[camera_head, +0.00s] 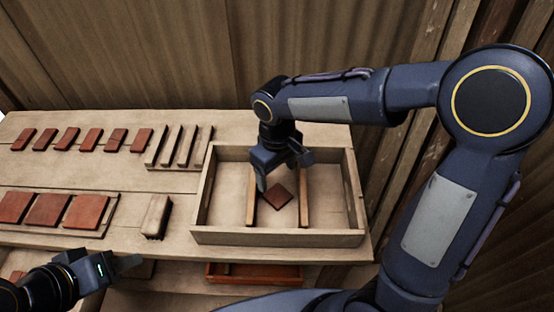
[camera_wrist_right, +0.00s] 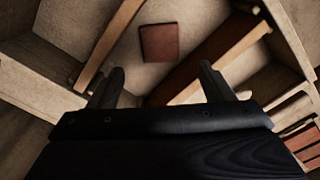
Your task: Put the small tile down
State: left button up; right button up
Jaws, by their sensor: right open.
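A small dark red-brown tile (camera_head: 279,197) lies in a wooden box (camera_head: 276,237), between two wooden strips, turned like a diamond in the head view. It also shows in the right wrist view (camera_wrist_right: 159,42), ahead of the fingers and apart from them. My right gripper (camera_head: 284,172) is over the box, with its fingers spread and nothing between them; both fingertips show in the right wrist view (camera_wrist_right: 160,82). My left gripper (camera_head: 118,268) is low at the left, by the table's front edge, with its finger gap not clear.
Several small red tiles (camera_head: 91,139) lie in a row at the back left, beside a slotted wooden rack (camera_head: 178,147). Larger red tiles (camera_head: 47,210) lie on a board in front. A wooden block (camera_head: 157,216) stands left of the box. A reddish tray (camera_head: 254,273) sits below the tabletop.

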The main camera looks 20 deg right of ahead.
jog(key=s+d+r+m+t+y, duration=0.2)
jog(key=s+d+r+m, duration=0.2)
jog(key=s+d+r, duration=0.35)
jog(key=s+d+f+m+t+y, duration=0.1)
jog(key=s+m+t, duration=0.2)
jog(key=s, duration=0.6)
jog(key=shift+d+f+m+t+y, duration=0.3)
jog(key=shift+d+y, duration=0.1)
jog(key=shift+s, duration=0.1)
